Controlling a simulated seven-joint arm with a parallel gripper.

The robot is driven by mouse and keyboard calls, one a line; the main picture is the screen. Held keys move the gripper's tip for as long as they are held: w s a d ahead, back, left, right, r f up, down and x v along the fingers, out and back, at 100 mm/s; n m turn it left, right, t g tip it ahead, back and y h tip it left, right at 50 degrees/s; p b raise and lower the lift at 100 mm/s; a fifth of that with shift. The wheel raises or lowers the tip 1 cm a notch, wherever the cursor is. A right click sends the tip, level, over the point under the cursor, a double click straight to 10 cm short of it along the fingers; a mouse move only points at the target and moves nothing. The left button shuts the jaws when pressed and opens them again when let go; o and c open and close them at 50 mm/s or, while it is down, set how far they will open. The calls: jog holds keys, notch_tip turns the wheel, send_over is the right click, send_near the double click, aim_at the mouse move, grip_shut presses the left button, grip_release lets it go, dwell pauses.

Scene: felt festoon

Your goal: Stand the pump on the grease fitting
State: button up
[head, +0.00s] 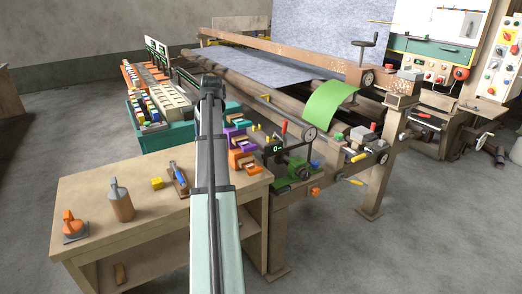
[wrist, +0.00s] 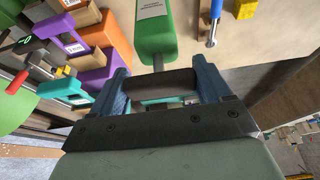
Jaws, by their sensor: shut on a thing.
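The pump (wrist: 154,35) shows in the wrist view as a green body with a pale label, a short grey rod and a dark crossbar handle. My gripper (wrist: 160,86) has its blue fingers closed at the two ends of that crossbar. The pump's far end runs out of the wrist view at the top. In the head view my own arm covers the gripper, and I cannot make out the pump there. I cannot pick out the grease fitting in either view.
The wooden bench (head: 103,178) carries an orange-handled tool (head: 72,225), a brown canister (head: 120,203), a yellow block (head: 157,183) and a blue tool (head: 178,177). Purple (head: 236,141) and orange bins (head: 243,160) stand near its right end.

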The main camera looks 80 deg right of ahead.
jog(key=s+d+r+n, duration=0.1)
jog(key=s+d+r, duration=0.3)
jog(key=s+d, duration=0.35)
jog(key=s+d+r+n, duration=0.2)
jog(key=s+d+r, duration=0.35)
jog(key=s, duration=0.35)
jog(key=s+d+f+m, duration=0.1)
jog(key=s+d+f, duration=0.4)
jog(key=s+d, duration=0.3)
jog(key=s+d+f+m, duration=0.2)
jog(key=s+d+f, duration=0.3)
jog(key=s+d, duration=0.3)
notch_tip(320, 180, down, 9)
jog(key=shift+w+a+f, duration=0.15)
jog(key=shift+a+f, duration=0.05)
jog(key=shift+a, duration=0.05)
jog(key=shift+f, duration=0.15)
jog(key=o, duration=1.9)
jog(key=shift+c, duration=0.2)
jog(key=v, duration=1.2)
